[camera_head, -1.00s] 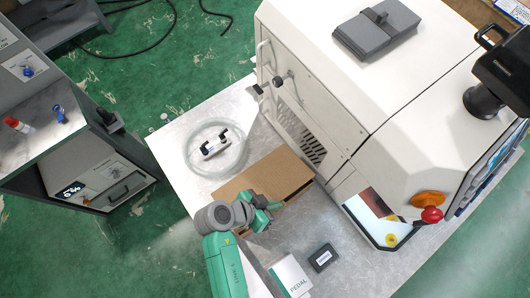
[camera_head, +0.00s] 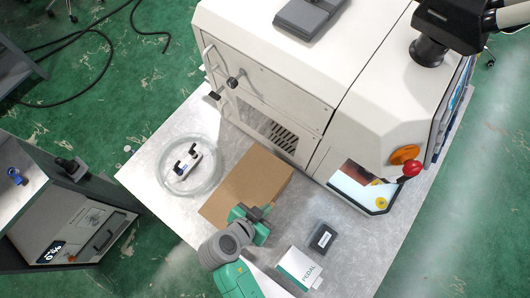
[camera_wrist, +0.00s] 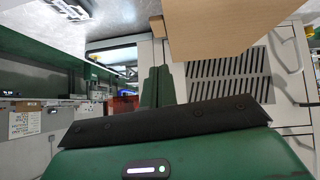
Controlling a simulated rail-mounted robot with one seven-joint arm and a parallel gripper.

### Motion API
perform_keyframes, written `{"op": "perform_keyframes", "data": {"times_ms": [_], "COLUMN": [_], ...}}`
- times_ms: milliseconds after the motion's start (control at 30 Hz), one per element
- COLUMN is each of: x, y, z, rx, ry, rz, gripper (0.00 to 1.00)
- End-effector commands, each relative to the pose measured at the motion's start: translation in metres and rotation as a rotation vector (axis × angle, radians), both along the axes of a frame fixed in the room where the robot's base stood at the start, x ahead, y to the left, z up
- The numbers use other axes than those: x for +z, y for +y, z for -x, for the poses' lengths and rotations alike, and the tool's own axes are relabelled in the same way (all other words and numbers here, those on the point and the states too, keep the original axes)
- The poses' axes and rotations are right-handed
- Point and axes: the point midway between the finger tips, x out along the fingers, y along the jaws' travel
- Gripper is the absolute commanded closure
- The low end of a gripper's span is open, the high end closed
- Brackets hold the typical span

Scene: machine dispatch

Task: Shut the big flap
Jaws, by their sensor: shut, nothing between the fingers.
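A brown cardboard box (camera_head: 250,182) sits on the metal table against the machine. Its upper side shows as one broad brown panel in the head view; I cannot tell whether this big flap lies fully flat. In the wrist view a brown cardboard panel (camera_wrist: 228,28) fills the top right. My gripper (camera_head: 264,212) is at the box's near right corner, its fingers shut and empty. In the wrist view the green fingers (camera_wrist: 158,87) are together, left of the cardboard's edge. I cannot tell whether they touch it.
The white machine (camera_head: 290,85) with its vent grille stands behind the box. A coiled clear hose (camera_head: 218,180) lies to the left. A black box (camera_head: 322,237) and a white PEDAL box (camera_head: 299,268) lie to the right. A grey cabinet (camera_head: 75,215) stands at far left.

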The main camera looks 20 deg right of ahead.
Motion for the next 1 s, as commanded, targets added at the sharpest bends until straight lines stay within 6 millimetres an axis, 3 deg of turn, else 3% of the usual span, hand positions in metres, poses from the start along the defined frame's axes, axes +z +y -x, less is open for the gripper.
{"op": "perform_keyframes", "data": {"times_ms": [100, 333, 833, 933, 1000], "x": [0.018, 0.049, 0.057, 0.072, 0.103], "y": [0.021, 0.046, 0.051, 0.052, 0.055], "z": [0.014, 0.032, 0.035, 0.019, -0.012], "rx": [0.004, 0.004, 0.003, 0.033, 0.098], "ry": [0.0, 0.0, 0.0, -0.028, -0.082], "rz": [-0.002, -0.002, -0.002, -0.019, -0.051], "gripper": [1.0, 1.0, 1.0, 1.0, 1.0]}}
